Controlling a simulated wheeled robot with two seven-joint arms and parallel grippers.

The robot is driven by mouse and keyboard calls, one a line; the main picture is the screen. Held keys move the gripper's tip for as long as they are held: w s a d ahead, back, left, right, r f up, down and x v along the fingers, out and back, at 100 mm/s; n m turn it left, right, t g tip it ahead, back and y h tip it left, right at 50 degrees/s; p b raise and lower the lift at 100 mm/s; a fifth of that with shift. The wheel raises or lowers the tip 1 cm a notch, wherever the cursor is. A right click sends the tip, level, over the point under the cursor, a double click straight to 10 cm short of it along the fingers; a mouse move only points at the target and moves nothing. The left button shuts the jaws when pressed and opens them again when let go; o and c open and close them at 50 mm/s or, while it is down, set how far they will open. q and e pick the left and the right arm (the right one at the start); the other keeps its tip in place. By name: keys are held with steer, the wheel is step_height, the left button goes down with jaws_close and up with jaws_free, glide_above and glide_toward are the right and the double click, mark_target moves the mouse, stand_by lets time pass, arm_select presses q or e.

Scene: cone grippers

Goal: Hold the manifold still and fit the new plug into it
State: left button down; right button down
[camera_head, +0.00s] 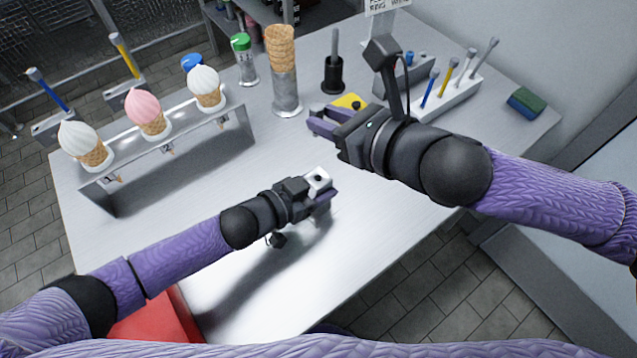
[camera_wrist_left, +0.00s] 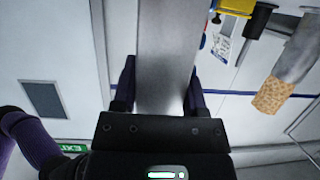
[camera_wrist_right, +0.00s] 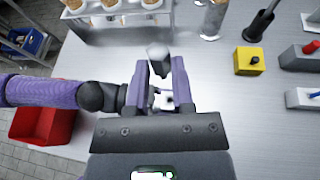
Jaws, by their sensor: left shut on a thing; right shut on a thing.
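The manifold (camera_head: 319,179) is a pale block with a dark hole in its top face. My left gripper (camera_head: 322,190) is shut on it above the table. In the left wrist view the manifold (camera_wrist_left: 165,50) fills the space between the fingers as a grey surface. My right gripper (camera_head: 318,122) is above and beyond the manifold in the head view. In the right wrist view its fingers are shut on a small grey piece, seemingly the plug (camera_wrist_right: 158,57). The manifold shows partly between and below those fingers. The plug is hidden in the head view, and I see no clear contact between them.
A cone rack (camera_head: 185,150) with several ice-cream cones stands at the left. A cone stack in a metal holder (camera_head: 286,90), a yellow block (camera_head: 349,102) and a tool rack (camera_head: 450,100) stand farther back. The table (camera_head: 250,310) is clear at the front.

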stand_by(0.4)
arm_select(q)
steer(key=shift+s+d+n+t+y, duration=0.1)
steer(key=shift+n+t+y, duration=0.2)
steer(key=shift+n, duration=0.1)
steer(key=shift+n+t+y, duration=0.4)
stand_by(0.6)
steer(key=shift+c, duration=0.6)
jaws_free()
